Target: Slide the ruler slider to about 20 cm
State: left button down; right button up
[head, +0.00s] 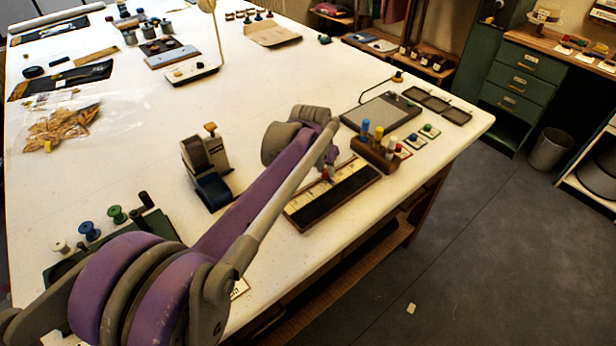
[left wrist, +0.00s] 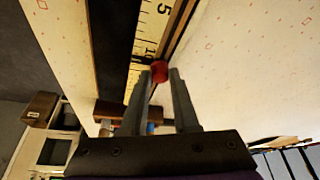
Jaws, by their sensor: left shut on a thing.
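The ruler board (head: 335,201), a dark strip with a pale scale in a wooden frame, lies near the table's right edge. Its red slider knob (head: 325,174) sits on the scale. In the left wrist view, the yellow scale (left wrist: 147,38) shows a 5 and a 10. The red knob (left wrist: 159,71) is beside the scale, a little past the 10 on the side away from the 5. My left gripper (left wrist: 160,74) is shut on the knob, one finger on each side. The fingers hide the scale beyond. My right gripper is not in view.
A wooden rack (head: 374,153) with colored bottles stands close behind the ruler board. A dark and beige device (head: 206,170) stands to its left. A grey framed panel (head: 382,114) lies farther back. The white table (head: 270,95) between them is mostly clear.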

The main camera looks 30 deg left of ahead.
pick_arm(q)
jog(key=w+d, duration=0.1)
jog(key=w, duration=0.1)
jog(key=w+d, duration=0.1)
jog(key=w, duration=0.1)
jog(key=w+p, duration=0.1)
jog(key=w, duration=0.1)
jog(key=shift+w+d, duration=0.35)
jog(key=shift+d, duration=0.05)
jog(key=c, duration=0.7)
grip_release()
jog(key=shift+o, duration=0.2)
jog(key=shift+s+r, duration=0.1)
jog(key=shift+r, duration=0.05)
jog(key=v, duration=1)
jog(key=shift+r, duration=0.25)
jog(key=shift+s, duration=0.1)
